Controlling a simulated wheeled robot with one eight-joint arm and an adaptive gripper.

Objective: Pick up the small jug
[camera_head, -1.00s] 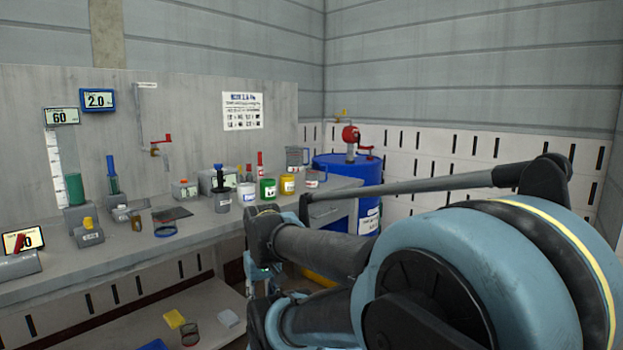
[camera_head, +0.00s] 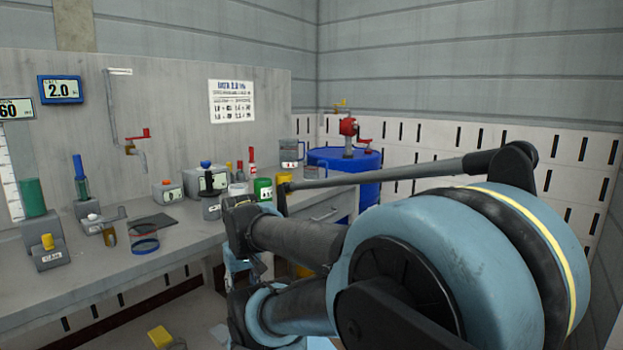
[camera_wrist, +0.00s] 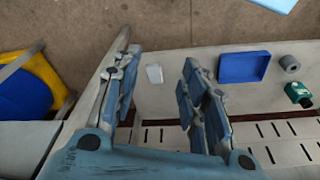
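A clear jug (camera_head: 291,153) with a handle stands upright at the back right end of the bench. I cannot tell for certain which one is the small jug. My gripper (camera_wrist: 161,95) shows in the wrist view with its two fingers spread wide and nothing between them. It points down past the bench edge, over a low shelf and the floor. In the head view my arm mostly hides it. No jug shows in the wrist view.
The bench (camera_head: 185,245) holds several cans, bottles and instruments. A blue drum (camera_head: 370,165) with a red pump stands beyond its right end. The wrist view shows a blue tray (camera_wrist: 244,67), a white block (camera_wrist: 154,74) and a green bottle (camera_wrist: 299,93) on the low shelf.

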